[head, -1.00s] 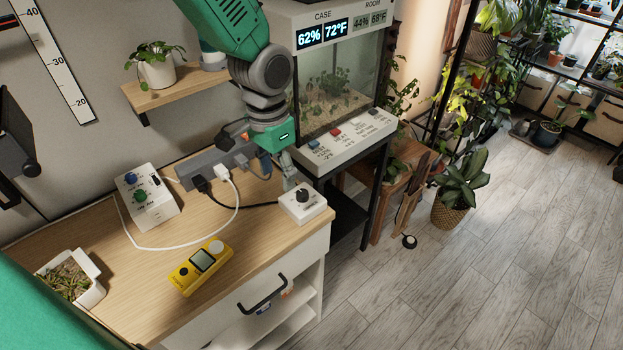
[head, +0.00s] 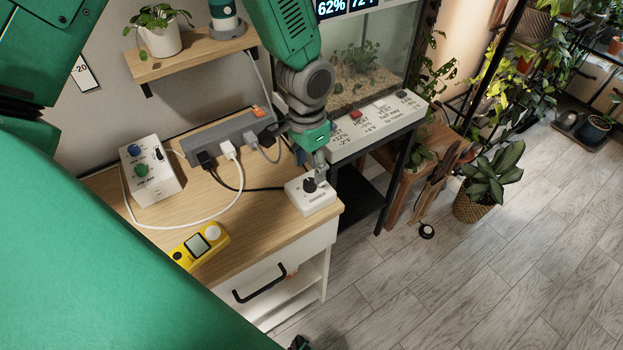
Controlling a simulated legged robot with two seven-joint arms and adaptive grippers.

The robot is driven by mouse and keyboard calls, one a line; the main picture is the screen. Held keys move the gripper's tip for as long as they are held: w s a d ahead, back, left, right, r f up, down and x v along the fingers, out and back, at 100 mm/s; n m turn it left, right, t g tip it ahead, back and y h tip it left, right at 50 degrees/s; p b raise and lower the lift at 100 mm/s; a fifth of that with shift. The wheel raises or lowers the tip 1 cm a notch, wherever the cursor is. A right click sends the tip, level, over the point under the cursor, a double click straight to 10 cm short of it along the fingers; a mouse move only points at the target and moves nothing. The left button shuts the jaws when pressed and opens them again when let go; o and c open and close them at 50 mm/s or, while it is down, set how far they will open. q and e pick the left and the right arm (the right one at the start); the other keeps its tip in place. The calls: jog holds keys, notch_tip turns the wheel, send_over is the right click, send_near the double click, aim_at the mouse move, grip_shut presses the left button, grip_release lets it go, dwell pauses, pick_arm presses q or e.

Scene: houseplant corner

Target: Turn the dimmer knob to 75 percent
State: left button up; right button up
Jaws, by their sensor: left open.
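A small white box (head: 318,200) with a black dimmer knob (head: 310,185) on top sits at the right front corner of the wooden tabletop. A black cord runs from it to the grey power strip. My left gripper (head: 320,176) points down right at the knob, its fingers just behind and to the right of it. It is open, with one finger showing clearly. The other finger is hard to make out, and I cannot tell whether either touches the knob. The knob's scale marks are too small to read. My right gripper is not seen.
A grey power strip (head: 216,139) with plugs lies behind the box. A white box with blue and green knobs (head: 158,181) and a yellow meter (head: 185,254) are to the left. A glass case (head: 365,70) stands close behind my gripper. My green body covers the lower left.

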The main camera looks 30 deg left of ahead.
aim_at(310, 182)
pick_arm(q)
notch_tip(310, 182, down, 4)
jog(key=shift+s, duration=0.15)
jog(key=shift+d+f, duration=0.1)
jog(key=shift+f, duration=0.3)
grip_shut()
